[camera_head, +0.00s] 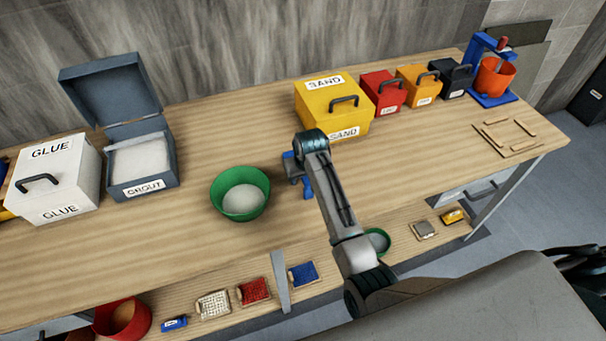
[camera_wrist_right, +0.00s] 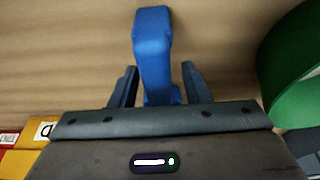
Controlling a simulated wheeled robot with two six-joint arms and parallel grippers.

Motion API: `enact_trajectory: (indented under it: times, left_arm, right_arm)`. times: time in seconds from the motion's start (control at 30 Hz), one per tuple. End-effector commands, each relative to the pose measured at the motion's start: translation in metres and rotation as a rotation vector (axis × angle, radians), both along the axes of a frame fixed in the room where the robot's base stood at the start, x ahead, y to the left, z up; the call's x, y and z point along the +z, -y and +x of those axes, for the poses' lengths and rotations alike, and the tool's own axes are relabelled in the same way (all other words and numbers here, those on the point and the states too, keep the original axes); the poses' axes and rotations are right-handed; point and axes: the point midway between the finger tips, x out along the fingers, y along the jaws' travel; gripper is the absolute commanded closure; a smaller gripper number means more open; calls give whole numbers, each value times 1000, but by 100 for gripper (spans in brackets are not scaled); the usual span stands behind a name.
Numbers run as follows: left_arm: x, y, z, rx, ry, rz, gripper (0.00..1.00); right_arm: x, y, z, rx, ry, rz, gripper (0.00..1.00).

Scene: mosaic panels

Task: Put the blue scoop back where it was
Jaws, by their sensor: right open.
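The blue scoop (camera_head: 307,188) is on the wooden table, right of the green bowl (camera_head: 225,207) that holds pale powder. My right gripper (camera_head: 297,170) is at the scoop and partly hides it in the head view. In the right wrist view the scoop's blue handle (camera_wrist_right: 152,45) lies between the two dark fingers of the right gripper (camera_wrist_right: 159,68). The fingers are open, with a visible gap on each side of the handle. The green bowl's edge (camera_wrist_right: 290,60) shows at the right there. My left gripper is not in view.
An open grey GROUT box (camera_head: 150,187) with pale powder stands left of the bowl, beside a white GLUE box (camera_head: 75,170). A yellow SAND box (camera_head: 312,112) and red, orange and black boxes line the back. A lower shelf holds tile trays. Bare table surrounds the scoop.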

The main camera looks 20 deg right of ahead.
Motion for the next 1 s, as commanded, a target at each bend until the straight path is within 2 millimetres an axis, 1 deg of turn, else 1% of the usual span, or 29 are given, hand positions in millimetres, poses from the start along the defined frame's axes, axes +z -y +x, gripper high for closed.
enact_trajectory:
  times: [0.07, 0.17, 0.27, 0.5, 0.6, 0.7, 0.83, 1.0]
  left_arm:
    - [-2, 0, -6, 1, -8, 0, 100]
    - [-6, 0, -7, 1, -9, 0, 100]
    - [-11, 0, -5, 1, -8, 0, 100]
    - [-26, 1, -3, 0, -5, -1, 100]
    - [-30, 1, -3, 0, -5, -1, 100]
    - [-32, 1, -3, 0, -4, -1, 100]
    - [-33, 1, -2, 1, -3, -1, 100]
    - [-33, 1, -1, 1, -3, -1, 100]
  right_arm:
    - [3, 0, 0, 0, 1, 0, 57]
    - [12, 0, -2, 0, 4, 0, 57]
    - [28, 0, -7, -1, 6, 0, 57]
    - [78, 0, -20, 0, 6, 1, 57]
    - [95, 1, -25, 0, 4, 1, 57]
    - [107, 1, -28, -1, 4, 0, 57]
    - [114, 1, -31, -1, 2, 0, 57]
    - [116, 1, -32, -1, 0, 0, 57]
